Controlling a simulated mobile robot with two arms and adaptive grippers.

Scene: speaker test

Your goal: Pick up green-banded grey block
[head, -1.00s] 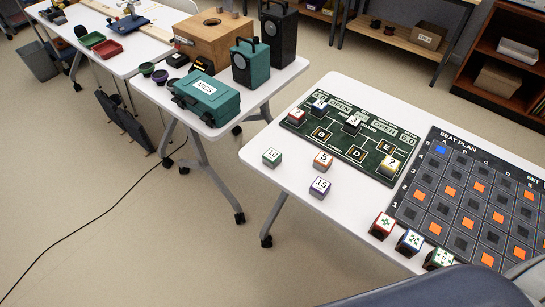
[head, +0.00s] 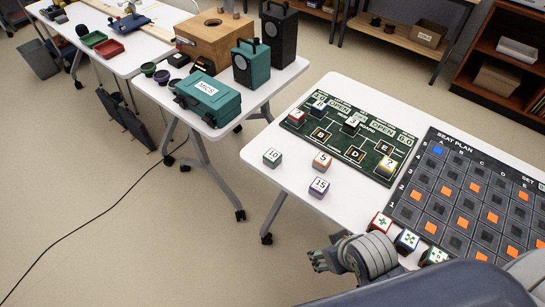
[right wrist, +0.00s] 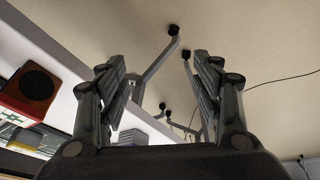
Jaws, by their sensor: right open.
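A small block marked 10 (head: 272,157), grey with green edging, stands on the near-left part of the white table (head: 285,205); it best fits the green-banded grey block. Another block with green marks (head: 434,256) is at the near edge, partly hidden by my arm. My right gripper (head: 322,262) is in the lower middle of the head view, by the table's near edge, well apart from the 10 block. My left gripper is out of view.
Blocks marked 5 (head: 322,160) and 15 (head: 319,187) stand close by the 10 block. A green board (head: 335,150) with several blocks and a seat plan mat (head: 440,185) cover the middle and right. A red-cross block (head: 380,222) stands at the near edge.

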